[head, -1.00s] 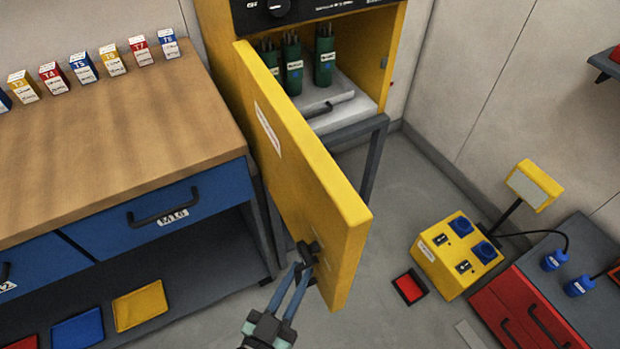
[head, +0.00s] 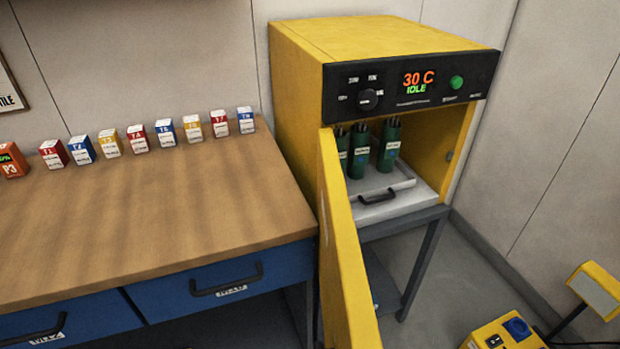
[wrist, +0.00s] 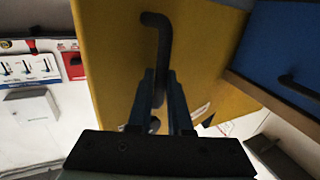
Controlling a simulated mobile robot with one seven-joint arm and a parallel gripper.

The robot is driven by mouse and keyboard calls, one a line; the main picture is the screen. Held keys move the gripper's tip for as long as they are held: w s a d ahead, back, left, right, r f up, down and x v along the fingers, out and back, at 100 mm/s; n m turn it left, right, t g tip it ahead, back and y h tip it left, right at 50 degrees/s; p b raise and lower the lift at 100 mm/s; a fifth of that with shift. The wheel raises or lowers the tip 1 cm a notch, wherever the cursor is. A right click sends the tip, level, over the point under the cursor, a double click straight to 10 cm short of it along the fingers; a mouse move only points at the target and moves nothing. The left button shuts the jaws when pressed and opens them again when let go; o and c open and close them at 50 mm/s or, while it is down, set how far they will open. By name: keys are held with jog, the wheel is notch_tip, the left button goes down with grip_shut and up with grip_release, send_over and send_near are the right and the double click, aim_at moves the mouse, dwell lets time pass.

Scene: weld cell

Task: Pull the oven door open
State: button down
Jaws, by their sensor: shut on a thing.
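The yellow oven (head: 300,75) stands at the right end of the workbench in the head view. Its door (head: 345,260) is swung wide open toward the front and left. Inside are several green canisters of rods (head: 388,145) on a grey tray (head: 400,178) with a dark handle. In the wrist view, my gripper (wrist: 162,80) is shut on the dark door handle (wrist: 157,22), which stands out from the yellow door face (wrist: 110,50). In the head view my gripper is out of frame, and so is the door's lower part.
The wooden bench (head: 150,215) with blue drawers (head: 205,285) stands close left of the open door. Small labelled boxes (head: 137,138) line its back. A yellow power box (head: 505,332) stands on the floor at the lower right.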

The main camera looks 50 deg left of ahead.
jog(key=shift+s+a+y, duration=0.1)
jog(key=shift+a+y, duration=0.2)
jog(key=shift+a, duration=0.2)
jog(key=c, duration=0.8)
grip_release()
jog(key=shift+a+f, duration=0.1)
jog(key=shift+c, duration=0.2)
jog(key=s, duration=1.3)
jog(key=shift+d+b, duration=0.4)
jog(key=shift+d, duration=0.05)
jog(key=shift+w, duration=0.1)
